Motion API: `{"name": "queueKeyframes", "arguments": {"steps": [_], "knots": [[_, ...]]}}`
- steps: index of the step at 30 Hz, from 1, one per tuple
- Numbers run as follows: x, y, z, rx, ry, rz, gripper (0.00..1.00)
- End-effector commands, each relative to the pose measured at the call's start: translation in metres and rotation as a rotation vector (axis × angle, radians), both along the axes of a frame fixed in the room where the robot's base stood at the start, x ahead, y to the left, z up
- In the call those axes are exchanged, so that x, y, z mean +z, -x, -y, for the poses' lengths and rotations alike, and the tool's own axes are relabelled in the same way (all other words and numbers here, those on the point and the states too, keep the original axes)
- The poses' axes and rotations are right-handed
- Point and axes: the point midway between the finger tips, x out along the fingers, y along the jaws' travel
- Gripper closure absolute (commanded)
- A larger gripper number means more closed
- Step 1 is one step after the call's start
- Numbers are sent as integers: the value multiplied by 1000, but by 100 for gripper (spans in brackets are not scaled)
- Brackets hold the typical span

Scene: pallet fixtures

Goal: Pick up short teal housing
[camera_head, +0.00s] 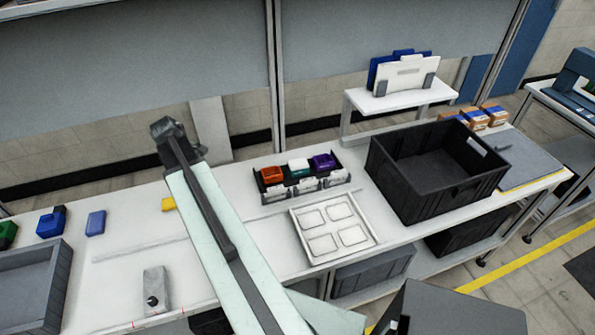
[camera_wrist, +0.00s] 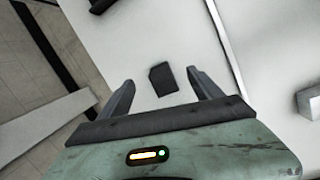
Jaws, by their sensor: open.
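A teal block with a white top (camera_head: 299,168) sits in the middle slot of a black rack (camera_head: 276,196), between an orange block (camera_head: 271,175) and a purple block (camera_head: 323,162). Its teal side shows only in part, and I cannot tell if it is the short housing. My gripper (camera_head: 177,143) is over the table's back edge, left of the rack and apart from it. In the wrist view my gripper (camera_wrist: 160,77) is open and empty. A small dark block (camera_wrist: 162,80) lies on the white surface, seen between the fingers; its colour and kind are unclear.
A white tray with four pockets (camera_head: 299,234) lies before the rack. A large black crate (camera_head: 400,196) stands to its right. My arm hides part of the table.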

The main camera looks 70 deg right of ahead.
Motion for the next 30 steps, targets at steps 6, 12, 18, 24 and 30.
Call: {"name": "queueKeyframes", "arguments": {"steps": [6,12,18,24,30], "knots": [[1,150,182,164,6,-182,25],[4,220,230,241,-18,-259,25],[-4,226,233,249,-20,-265,25],[-24,232,238,248,-20,-263,25],[-33,235,240,247,-20,-263,25]]}}
